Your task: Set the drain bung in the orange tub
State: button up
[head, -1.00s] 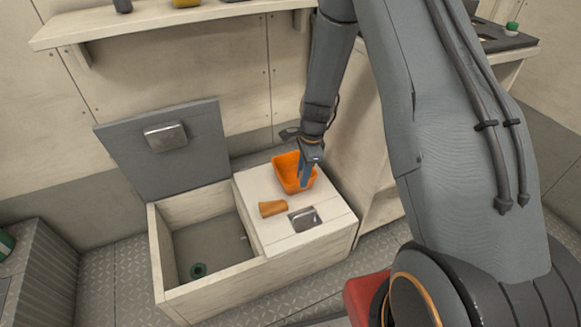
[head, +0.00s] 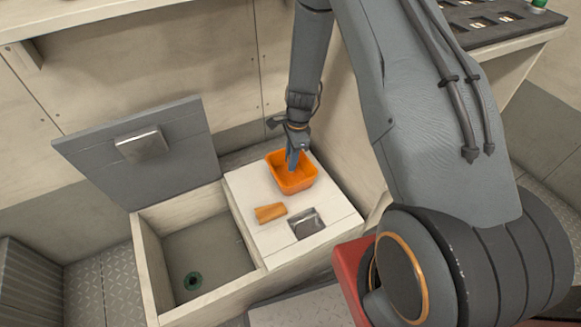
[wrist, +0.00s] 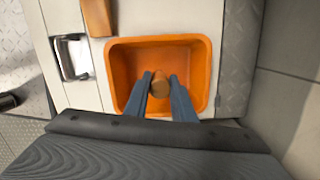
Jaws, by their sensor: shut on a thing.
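The orange tub (head: 306,184) stands on the pale locker top, and its open inside (wrist: 120,72) fills the middle of the wrist view. My gripper (head: 292,166) reaches down into the tub's opening. In the wrist view its two blue-grey fingers (wrist: 161,88) are shut on a small brown, cork-like piece, apparently the drain bung (wrist: 160,84). The bung is within the tub's outline; I cannot tell whether it touches the floor. The head view does not clearly show the bung.
A tapered orange-brown piece (head: 270,212) lies beside the tub, near a metal latch (head: 306,222). A wall stands close behind.

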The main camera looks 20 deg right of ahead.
jog(key=shift+f+b, duration=0.35)
jog(key=shift+f, duration=1.5)
jog(key=shift+f, duration=0.15)
jog(key=o, duration=1)
